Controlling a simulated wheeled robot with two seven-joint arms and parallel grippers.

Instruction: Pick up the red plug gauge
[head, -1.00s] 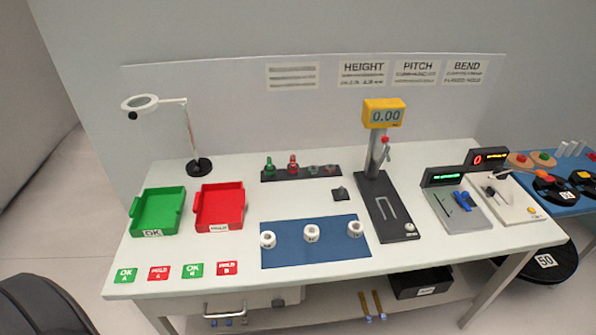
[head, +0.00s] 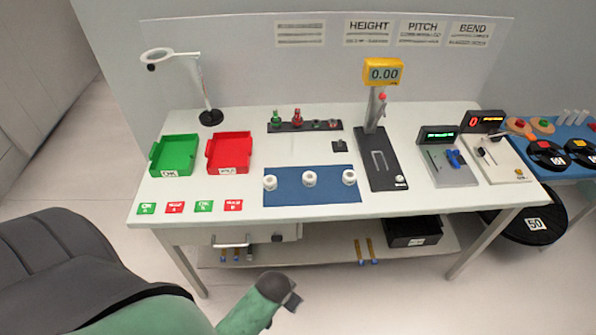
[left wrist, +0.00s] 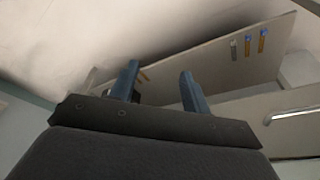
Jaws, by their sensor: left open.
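The red plug gauge (head: 297,118) stands upright in a black rack (head: 284,128) at the back of the white table. A green plug gauge (head: 276,118) stands to its left in the same rack. My left gripper (head: 291,299) is low in front of the table, below its front edge and far from the rack. In the left wrist view, its two blue-grey fingers (left wrist: 160,72) are apart with nothing between them. The plug gauges are not in the left wrist view. My right gripper is not in view.
A blue mat (head: 330,196) with white rings lies in front of the rack. A red tray (head: 229,169) and a green tray (head: 174,173) are to the left, with a magnifier lamp (head: 209,117) behind. A height gauge (head: 382,162) stands right of the rack.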

